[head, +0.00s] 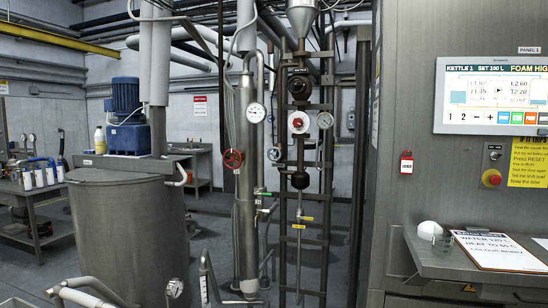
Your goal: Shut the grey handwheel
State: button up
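A small grey handwheel (274,154) appears to sit on the pipework in the middle of the view, between the tall steel column and the dark vertical pipe rack. It is small in the picture, so whether it is open or shut cannot be told. A red handwheel (233,159) is to its left at about the same height. My gripper is not in view.
A large steel kettle (125,235) with a blue motor (126,102) stands at left. A steel cabinet with a screen (500,90) and a shelf bearing a clipboard (498,251) fills the right. Gauges (256,112) and pipes crowd around the wheels. Some floor shows between kettle and pipework.

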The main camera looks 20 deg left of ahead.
aim_at(274, 154)
jog(key=i+j, duration=0.2)
jog(key=i, duration=0.25)
jog(key=i+j+u, duration=0.1)
jog(key=i, duration=0.4)
jog(key=j, duration=0.1)
